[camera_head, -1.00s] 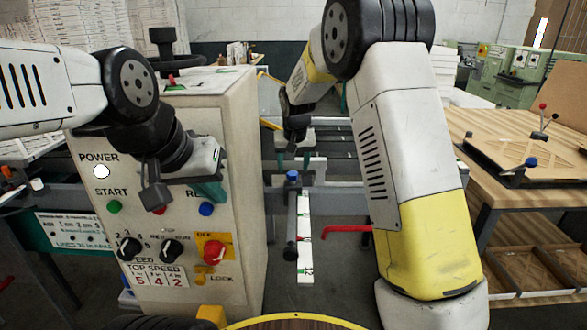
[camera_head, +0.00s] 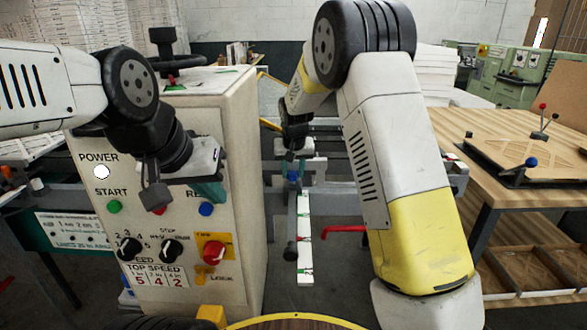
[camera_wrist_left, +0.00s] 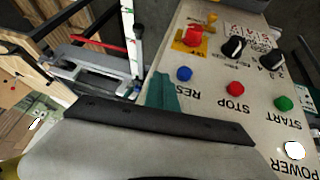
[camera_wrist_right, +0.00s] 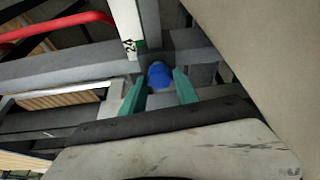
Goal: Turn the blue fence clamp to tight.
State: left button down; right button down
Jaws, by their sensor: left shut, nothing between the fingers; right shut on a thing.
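The blue fence clamp (camera_head: 292,176) is a small blue knob on a dark bracket at the top of the white fence scale. In the right wrist view the blue clamp (camera_wrist_right: 160,76) sits between the teal fingertips. My right gripper (camera_head: 292,167) comes down on it from above and is shut on it; the right gripper (camera_wrist_right: 160,88) also shows in its own wrist view. My left gripper (camera_head: 211,192) is shut and empty in front of the control box; its teal fingers show in the left wrist view (camera_wrist_left: 163,94).
The control box (camera_head: 235,150) with several buttons and knobs stands just left of the clamp. A red handle (camera_head: 345,230) juts out right of the scale (camera_head: 304,230). A wooden workbench (camera_head: 500,140) is at the right.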

jog(key=shift+m, duration=0.7)
jog(key=c, duration=0.9)
grip_release()
jog(key=v, duration=0.7)
jog(key=shift+s+a+r, duration=0.15)
jog(key=shift+s+r, duration=0.1)
jog(key=shift+r, duration=0.1)
